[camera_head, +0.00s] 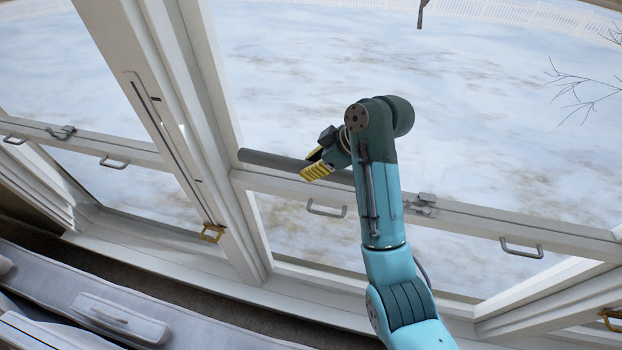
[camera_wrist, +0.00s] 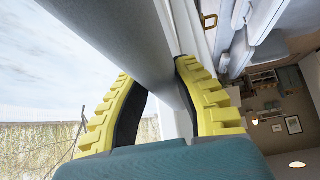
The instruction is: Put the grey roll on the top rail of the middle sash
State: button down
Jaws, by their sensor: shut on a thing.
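The grey roll (camera_head: 268,159) is a long plain cylinder lying nearly level along the left part of the middle sash's top rail (camera_head: 470,217). In the head view I cannot tell whether it touches the rail or hangs just above it. Its right part is hidden behind my arm. My gripper (camera_head: 316,163), with yellow ribbed fingers, is shut around the roll near its middle. In the wrist view the grey roll (camera_wrist: 140,35) runs between the two fingers of my gripper (camera_wrist: 158,85), with the white frame close behind it.
A latch (camera_head: 422,203) sits on the rail right of my arm. Pull handles (camera_head: 326,210) and (camera_head: 521,248) hang on the sash's front. A thick white post (camera_head: 190,130) stands left of the roll. A pale cushioned seat (camera_head: 120,305) lies below at lower left.

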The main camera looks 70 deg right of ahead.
aim_at(304, 188)
jog(key=f, duration=0.1)
jog(key=f+p, duration=0.1)
jog(key=f, duration=0.3)
jog(key=shift+a+f+p, duration=0.15)
jog(key=shift+a+p, duration=0.1)
jog(key=shift+p, duration=0.05)
jog(key=shift+d+f, duration=0.2)
jog(key=shift+f, duration=0.25)
jog(key=c, duration=1.2)
grip_release()
